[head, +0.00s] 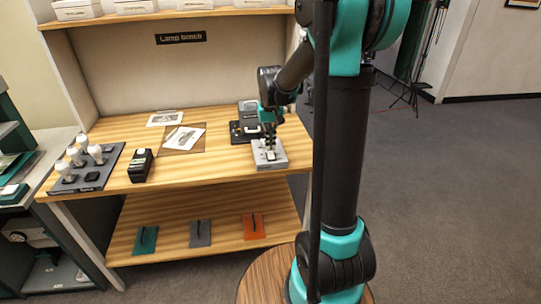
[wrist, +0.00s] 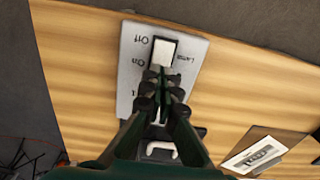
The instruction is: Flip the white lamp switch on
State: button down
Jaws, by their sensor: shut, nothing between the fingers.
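The lamp switch box (head: 271,160) is a light grey block at the right front of the wooden bench. In the wrist view, the box (wrist: 128,82) bears the labels "Off", "On" and "Lamp", seen upside down. Its white switch (wrist: 162,52) sits in a dark frame; I cannot tell surely which way it is tipped. My gripper (head: 270,146) is over the box, pointing down. In the wrist view, my gripper's fingertips (wrist: 159,76) are together and empty, right by the switch's edge near the "On" label. Contact is unclear, and the fingers hide the box's middle.
A black device (head: 243,132) stands behind the switch box. Papers (head: 184,138) lie at the bench's middle, a black-and-white device (head: 141,166) left of them, and a tray with several white bulbs (head: 65,182) at the far left. The bench front between is clear.

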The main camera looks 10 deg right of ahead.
aim_at(270, 152)
jog(key=shift+f, duration=1)
dwell(0.5)
jog(key=shift+r, duration=3.55)
jog(key=s+d+f+t, duration=0.2)
jog(key=s+f, duration=0.3)
jog(key=s, duration=0.6)
jog(key=s+d+f+t, duration=0.2)
jog(key=s+f, duration=0.4)
jog(key=s, duration=0.5)
jog(key=shift+f, duration=0.25)
